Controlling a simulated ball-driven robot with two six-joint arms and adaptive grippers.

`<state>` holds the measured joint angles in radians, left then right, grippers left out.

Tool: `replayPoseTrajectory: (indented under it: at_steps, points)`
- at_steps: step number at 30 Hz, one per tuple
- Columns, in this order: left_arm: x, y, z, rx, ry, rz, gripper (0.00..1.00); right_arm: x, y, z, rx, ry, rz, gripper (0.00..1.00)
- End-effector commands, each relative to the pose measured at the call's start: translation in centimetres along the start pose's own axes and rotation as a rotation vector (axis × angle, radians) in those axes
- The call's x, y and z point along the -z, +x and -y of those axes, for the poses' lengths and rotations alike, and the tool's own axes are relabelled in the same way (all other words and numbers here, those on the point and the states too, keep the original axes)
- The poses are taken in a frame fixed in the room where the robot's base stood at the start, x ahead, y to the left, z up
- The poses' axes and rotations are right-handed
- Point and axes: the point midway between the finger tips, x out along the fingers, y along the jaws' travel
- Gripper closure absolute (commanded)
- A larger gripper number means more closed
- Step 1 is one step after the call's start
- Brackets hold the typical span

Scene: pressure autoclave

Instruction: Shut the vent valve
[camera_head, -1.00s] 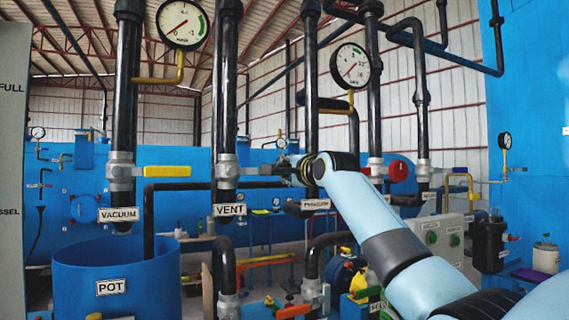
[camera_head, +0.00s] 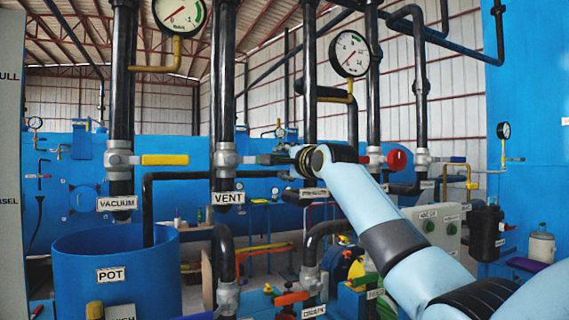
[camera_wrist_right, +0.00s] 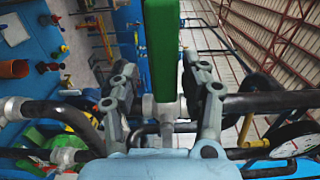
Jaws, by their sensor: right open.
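The vent valve (camera_head: 225,158) is a grey metal body on a black vertical pipe, above the white VENT label (camera_head: 227,198) in the head view. Its green lever (camera_wrist_right: 160,50) shows in the right wrist view, running between my fingers. My right gripper (camera_head: 272,159) is just right of the valve body in the head view and covers much of the lever there. In the wrist view my right gripper (camera_wrist_right: 162,85) is open, with one finger on each side of the lever. I cannot tell whether a finger touches it. My left gripper is not in view.
Left of it stands the vacuum pipe with a yellow lever (camera_head: 164,160). A valve with a red part (camera_head: 397,159) is at the right. Pressure gauges (camera_head: 350,54) hang above. A blue pot (camera_head: 75,255) stands at lower left. Black pipes crowd the space near my arm.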

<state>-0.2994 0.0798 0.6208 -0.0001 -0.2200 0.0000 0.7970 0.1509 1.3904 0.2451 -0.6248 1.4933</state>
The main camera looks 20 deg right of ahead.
Motion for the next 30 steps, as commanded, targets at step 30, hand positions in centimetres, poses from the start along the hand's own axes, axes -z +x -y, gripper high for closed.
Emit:
replayPoseTrajectory:
  at_steps: [30]
  points:
    - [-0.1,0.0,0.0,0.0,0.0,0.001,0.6,0.0,-12.0,-0.1,-0.001,0.0,-0.001,0.54]
